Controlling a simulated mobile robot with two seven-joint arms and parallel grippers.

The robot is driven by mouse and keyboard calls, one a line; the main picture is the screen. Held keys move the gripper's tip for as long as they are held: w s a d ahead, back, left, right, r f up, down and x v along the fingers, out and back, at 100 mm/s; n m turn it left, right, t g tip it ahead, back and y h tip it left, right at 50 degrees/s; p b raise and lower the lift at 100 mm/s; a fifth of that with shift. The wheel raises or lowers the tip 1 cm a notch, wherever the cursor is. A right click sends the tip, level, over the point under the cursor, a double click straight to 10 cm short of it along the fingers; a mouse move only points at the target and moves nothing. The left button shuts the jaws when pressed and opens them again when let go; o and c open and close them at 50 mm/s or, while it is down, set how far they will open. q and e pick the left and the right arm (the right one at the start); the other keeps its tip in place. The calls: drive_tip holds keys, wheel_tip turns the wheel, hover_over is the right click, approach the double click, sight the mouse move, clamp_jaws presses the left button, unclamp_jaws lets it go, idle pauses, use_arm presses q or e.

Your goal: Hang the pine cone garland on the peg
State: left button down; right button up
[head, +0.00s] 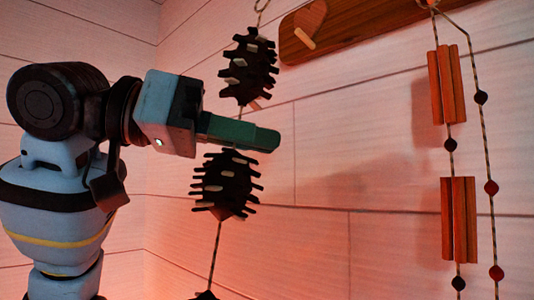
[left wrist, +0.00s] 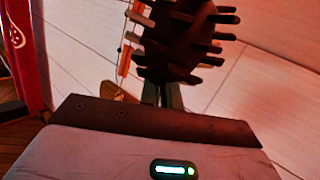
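The pine cone garland has dark cones on a cord; an upper cone (head: 249,66) and a lower cone (head: 226,186) show, with part of another at the bottom edge. A small loop (head: 262,5) tops it at the frame's upper edge. My left gripper (head: 255,137) has its green fingers shut on the cord between these cones. In the left wrist view a cone (left wrist: 180,40) hides much of the fingers (left wrist: 168,97). A pale peg (head: 304,38) sticks out of a heart shape on the wooden board (head: 350,27), right of the upper cone and apart from the loop. My right gripper is out of view.
Another garland of wooden bundles (head: 447,85) and dark red beads hangs from the board's right part by a ring (head: 428,3). The pale plank wall (head: 330,150) stands behind. The wall between the two garlands is clear.

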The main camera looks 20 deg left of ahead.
use_arm(q)
drive_tip(key=shift+w, duration=0.1)
drive_tip(key=shift+w+d+f, duration=0.25)
drive_tip(key=shift+w+d, duration=0.3)
drive_tip(key=shift+w, duration=1)
drive_tip(key=shift+w+d+f, duration=0.25)
drive_tip(key=shift+w+d, duration=0.35)
drive_tip(key=shift+w, duration=0.95)
drive_tip(key=shift+w+d+f, duration=0.25)
drive_tip(key=shift+w+d, duration=0.3)
drive_tip(key=shift+w, duration=1)
